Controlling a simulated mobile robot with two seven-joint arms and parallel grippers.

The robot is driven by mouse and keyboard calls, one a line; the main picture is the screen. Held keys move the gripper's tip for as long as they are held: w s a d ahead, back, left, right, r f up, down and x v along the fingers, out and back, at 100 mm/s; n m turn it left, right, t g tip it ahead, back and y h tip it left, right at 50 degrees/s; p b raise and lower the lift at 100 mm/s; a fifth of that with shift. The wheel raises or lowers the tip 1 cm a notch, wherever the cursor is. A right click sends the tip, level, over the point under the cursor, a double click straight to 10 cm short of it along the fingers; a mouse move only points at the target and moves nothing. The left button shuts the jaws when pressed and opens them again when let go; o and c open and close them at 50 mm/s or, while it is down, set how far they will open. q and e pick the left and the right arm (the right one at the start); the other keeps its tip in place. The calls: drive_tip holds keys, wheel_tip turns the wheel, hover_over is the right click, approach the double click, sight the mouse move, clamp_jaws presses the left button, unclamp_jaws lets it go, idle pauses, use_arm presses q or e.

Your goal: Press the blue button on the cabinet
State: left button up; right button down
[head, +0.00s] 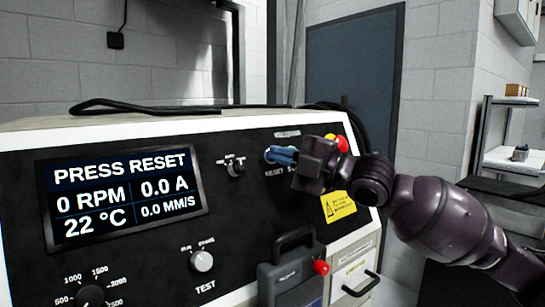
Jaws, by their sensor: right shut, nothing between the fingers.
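The cabinet (225,133) fills the left and middle of the head view, with a black front panel. Its screen (125,190) reads "PRESS RESET". The blue button (269,155) sits at the upper right of the panel above a label that starts "RESET". My left gripper is not in view.
A red knob (342,144) sits just beyond my right gripper. A grey box with a handle (292,276) and a red knob (321,267) projects from the lower panel. Selector knobs (202,261) are on the panel. A black cable (150,108) lies on top. A shelf (510,158) stands at right.

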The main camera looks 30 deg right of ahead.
drive_tip(key=shift+w, duration=0.15)
idle(0.5)
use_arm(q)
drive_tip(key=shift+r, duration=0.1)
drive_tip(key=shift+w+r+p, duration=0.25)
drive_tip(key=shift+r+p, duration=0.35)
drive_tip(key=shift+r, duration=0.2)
use_arm(e)
drive_tip(key=shift+s+r, duration=0.2)
drive_tip(key=shift+s, duration=0.35)
use_arm(q)
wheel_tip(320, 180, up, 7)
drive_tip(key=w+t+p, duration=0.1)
drive_tip(key=p, duration=0.3)
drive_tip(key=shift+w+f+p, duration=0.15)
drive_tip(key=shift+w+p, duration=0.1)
drive_tip(key=shift+p, duration=0.15)
use_arm(e)
drive_tip(key=s, duration=0.1)
drive_tip(key=s+r, duration=0.1)
drive_tip(key=s, duration=0.1)
drive_tip(key=s+r, duration=0.1)
drive_tip(key=s, duration=0.1)
drive_tip(key=shift+s+d+r, duration=0.2)
drive_tip(key=shift+d+r, duration=0.05)
